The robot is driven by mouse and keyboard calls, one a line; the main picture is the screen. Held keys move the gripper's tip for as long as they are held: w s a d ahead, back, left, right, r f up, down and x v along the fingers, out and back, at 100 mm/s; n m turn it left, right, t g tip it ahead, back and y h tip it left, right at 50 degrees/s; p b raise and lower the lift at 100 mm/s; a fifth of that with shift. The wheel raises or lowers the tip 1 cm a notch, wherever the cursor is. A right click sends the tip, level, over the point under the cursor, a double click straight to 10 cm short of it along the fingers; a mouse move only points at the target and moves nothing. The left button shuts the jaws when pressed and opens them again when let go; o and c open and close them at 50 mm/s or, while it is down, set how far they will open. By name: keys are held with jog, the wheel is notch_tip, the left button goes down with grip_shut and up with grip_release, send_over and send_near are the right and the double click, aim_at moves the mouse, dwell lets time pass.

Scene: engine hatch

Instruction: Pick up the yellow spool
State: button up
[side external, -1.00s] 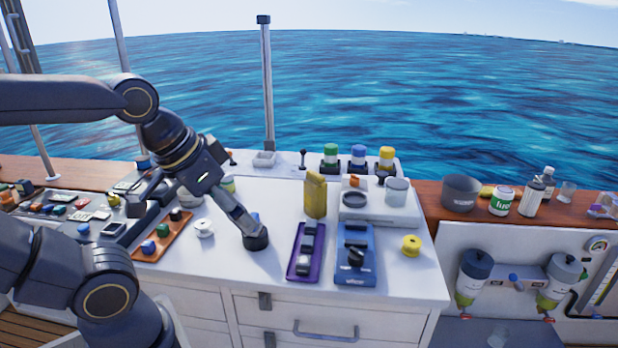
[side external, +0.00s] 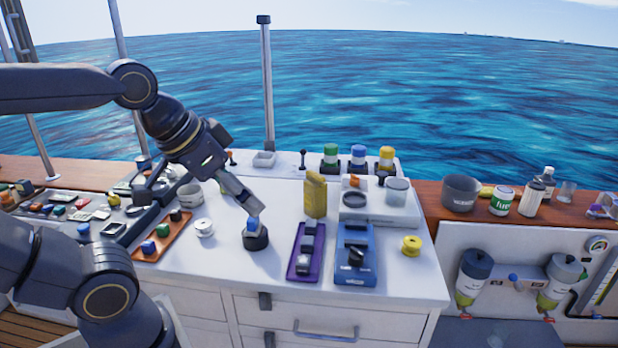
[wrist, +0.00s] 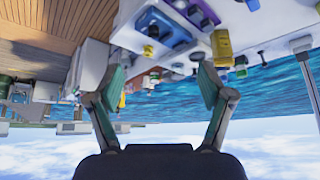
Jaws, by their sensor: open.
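The yellow spool (side external: 411,245) stands on the white counter (side external: 395,285) near its right front corner, in the side external view, with clear space around it. My gripper (side external: 252,208) is well to the left of the spool, over the counter and just above a blue-topped knob with a dark round base (side external: 256,238). In the wrist view, my gripper (wrist: 160,82) has its two fingers wide apart with nothing held between them.
Between my gripper and the spool stand a yellow container (side external: 315,195), a purple tray (side external: 306,252) and a blue device (side external: 355,254). A raised white block with a clear jar (side external: 396,192) is behind the spool. An orange tray (side external: 163,238) and a white spool (side external: 204,228) lie left.

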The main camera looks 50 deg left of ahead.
jog(key=w+r+t, duration=0.1)
jog(key=w+r, duration=0.5)
jog(key=w, duration=0.1)
jog(key=m+g, duration=0.1)
jog(key=g, duration=0.2)
send_over(411, 241)
jog(key=s, duration=0.2)
notch_tip(411, 241, down, 28)
jog(key=shift+a+r, duration=0.15)
jog(key=shift+r, duration=0.05)
jog(key=shift+s+d+x, duration=0.1)
jog(key=shift+x, duration=1.45)
jog(key=shift+s+d+x, duration=0.1)
jog(key=shift+s+x, duration=0.05)
jog(key=shift+x, duration=1.45)
jog(key=shift+f, duration=0.1)
jog(key=shift+c, duration=0.2)
